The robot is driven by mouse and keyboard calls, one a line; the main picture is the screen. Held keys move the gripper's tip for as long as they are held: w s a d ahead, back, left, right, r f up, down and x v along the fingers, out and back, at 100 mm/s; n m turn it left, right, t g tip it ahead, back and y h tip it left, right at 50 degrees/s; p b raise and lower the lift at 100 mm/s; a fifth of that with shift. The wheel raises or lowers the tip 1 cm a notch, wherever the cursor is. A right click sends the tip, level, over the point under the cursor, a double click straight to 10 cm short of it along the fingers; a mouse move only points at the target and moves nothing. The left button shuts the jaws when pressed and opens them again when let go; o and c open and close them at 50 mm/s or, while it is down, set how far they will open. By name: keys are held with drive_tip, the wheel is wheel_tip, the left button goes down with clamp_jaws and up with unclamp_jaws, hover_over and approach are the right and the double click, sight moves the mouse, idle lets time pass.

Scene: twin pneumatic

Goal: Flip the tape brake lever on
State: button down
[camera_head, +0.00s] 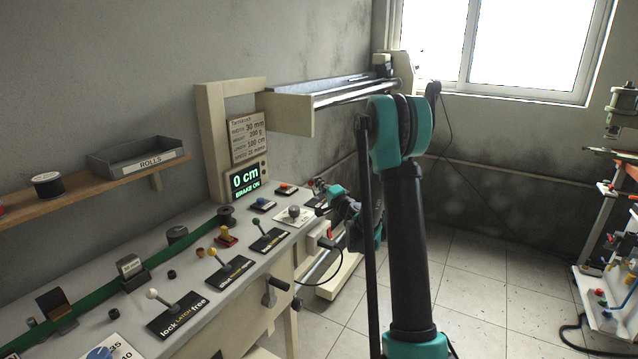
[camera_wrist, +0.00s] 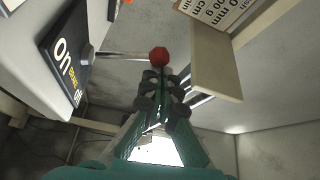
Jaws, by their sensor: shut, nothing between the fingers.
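The tape brake lever shows in the wrist view as a pale rod with a red ball knob (camera_wrist: 158,57), sticking out from a black plate (camera_wrist: 66,60) marked "ON" and "BRAKE". My gripper (camera_wrist: 161,80) is shut and empty, with its fingertips right beside the red knob; I cannot tell if they touch it. In the head view my gripper (camera_head: 324,188) is at the far right end of the bench, and my arm and gripper partly hide the lever there. The display (camera_head: 245,181) reads "0 cm" and "BRAKE ON".
A wooden post frame (camera_head: 212,140) rises behind the display. A crank (camera_head: 272,288) sticks out in front.

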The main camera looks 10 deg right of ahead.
drive_tip(key=shift+a, duration=0.1)
idle(0.5)
wheel_tip(320, 180, up, 3)
drive_tip(key=w+d, duration=0.2)
drive_tip(key=d, duration=0.1)
drive_tip(key=s+d+f, duration=0.3)
drive_tip(key=s+d, duration=0.1)
drive_tip(key=s, duration=0.4)
drive_tip(key=shift+s+d+f, duration=0.15)
drive_tip(key=shift+f, duration=0.2)
